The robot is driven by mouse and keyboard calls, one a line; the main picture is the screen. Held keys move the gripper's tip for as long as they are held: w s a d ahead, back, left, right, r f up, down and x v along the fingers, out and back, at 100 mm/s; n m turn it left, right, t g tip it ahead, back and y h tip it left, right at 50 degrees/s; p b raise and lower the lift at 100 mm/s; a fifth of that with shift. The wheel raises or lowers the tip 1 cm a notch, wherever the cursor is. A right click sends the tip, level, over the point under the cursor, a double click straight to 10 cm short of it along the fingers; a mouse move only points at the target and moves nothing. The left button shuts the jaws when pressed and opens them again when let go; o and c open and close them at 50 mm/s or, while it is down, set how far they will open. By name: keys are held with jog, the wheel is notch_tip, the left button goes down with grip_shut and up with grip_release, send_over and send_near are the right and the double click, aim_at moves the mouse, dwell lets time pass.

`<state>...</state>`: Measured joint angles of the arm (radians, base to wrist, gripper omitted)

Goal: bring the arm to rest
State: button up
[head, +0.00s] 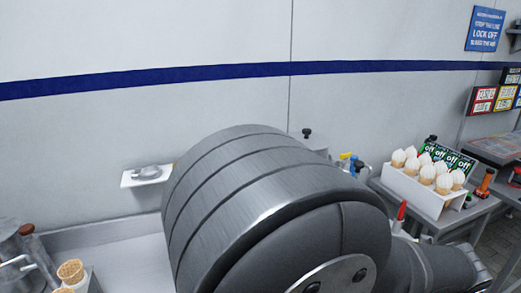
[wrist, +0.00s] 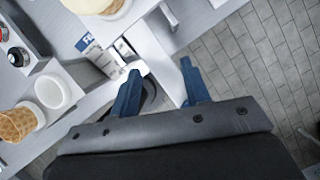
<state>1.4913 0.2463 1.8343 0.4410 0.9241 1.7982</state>
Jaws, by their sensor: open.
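My gripper (wrist: 160,84) shows in the wrist view with its two blue fingers apart and nothing between them. It hangs above the edge of a pale counter (wrist: 201,16), with grey paved floor beyond on the right. In the head view my large grey arm link fills the middle and hides much of the counter behind it. The gripper's fingers cannot be made out in the head view.
A white rack of ice cream cones (head: 411,190) stands on the right in the head view. A wafer cone (head: 70,271) stands at lower left. A white cup (wrist: 50,92) and a wafer cone (wrist: 18,124) are left of my gripper in the wrist view. Paved floor (wrist: 262,70) is clear.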

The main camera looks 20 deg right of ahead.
jog(key=shift+w, duration=2.5)
jog(key=o, duration=1.3)
jog(key=shift+c, duration=0.2)
notch_tip(320, 180, up, 15)
jog(key=w+n+g+y, duration=0.1)
jog(key=n+g+y, duration=0.1)
jog(key=n+g, duration=0.2)
notch_tip(320, 180, down, 9)
jog(key=shift+d+f, duration=0.2)
jog(key=shift+w, duration=0.1)
notch_tip(320, 180, up, 10)
